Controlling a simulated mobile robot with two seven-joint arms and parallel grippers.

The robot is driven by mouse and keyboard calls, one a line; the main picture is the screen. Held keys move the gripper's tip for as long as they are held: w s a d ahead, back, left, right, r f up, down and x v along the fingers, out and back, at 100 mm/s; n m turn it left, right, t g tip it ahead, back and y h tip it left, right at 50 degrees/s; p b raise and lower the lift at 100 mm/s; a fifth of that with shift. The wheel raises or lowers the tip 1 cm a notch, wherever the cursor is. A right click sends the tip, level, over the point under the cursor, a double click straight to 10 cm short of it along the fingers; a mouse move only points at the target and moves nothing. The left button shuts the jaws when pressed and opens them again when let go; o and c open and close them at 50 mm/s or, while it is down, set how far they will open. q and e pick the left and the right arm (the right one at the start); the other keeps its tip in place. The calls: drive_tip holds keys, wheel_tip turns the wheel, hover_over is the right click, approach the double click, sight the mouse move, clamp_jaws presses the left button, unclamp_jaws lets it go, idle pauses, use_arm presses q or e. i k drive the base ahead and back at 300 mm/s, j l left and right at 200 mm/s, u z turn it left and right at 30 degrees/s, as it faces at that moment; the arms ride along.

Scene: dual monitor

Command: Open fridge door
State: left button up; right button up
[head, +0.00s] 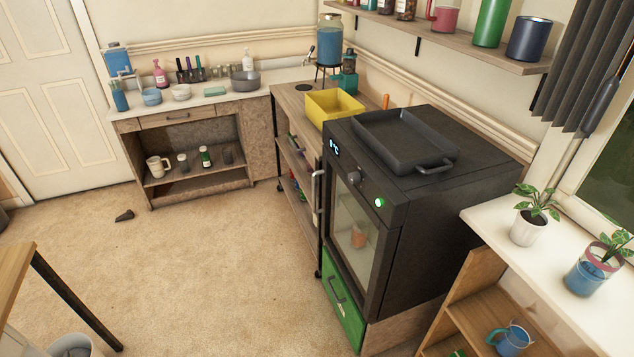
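A black appliance (440,210), which looks like the fridge, stands right of centre, with a lit display reading in °C, a knob and a green light on its front. Its glass-fronted door (355,225) looks shut, and a small orange-brown item (358,236) shows through the glass. A pale vertical handle (317,192) is at the door's left side. Below the door is a green drawer (342,300) with a dark handle. Neither of my grippers is in view.
A black tray (404,140) lies on the appliance. A wooden cart (295,150) with a yellow bin (333,105) stands beside it on the left. A white-topped shelf with plants (490,225) is close on the right. The carpet (210,250) in front is mostly clear; a table corner (15,275) is at lower left.

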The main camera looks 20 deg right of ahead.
sight(369, 304)
drive_tip(key=i+z, duration=0.35)
drive_tip(key=i+j+z, duration=0.1)
drive_tip(key=z, duration=0.25)
drive_tip(key=i+j+z, duration=0.2)
drive_tip(key=z, duration=0.15)
drive_tip(key=i, duration=0.1)
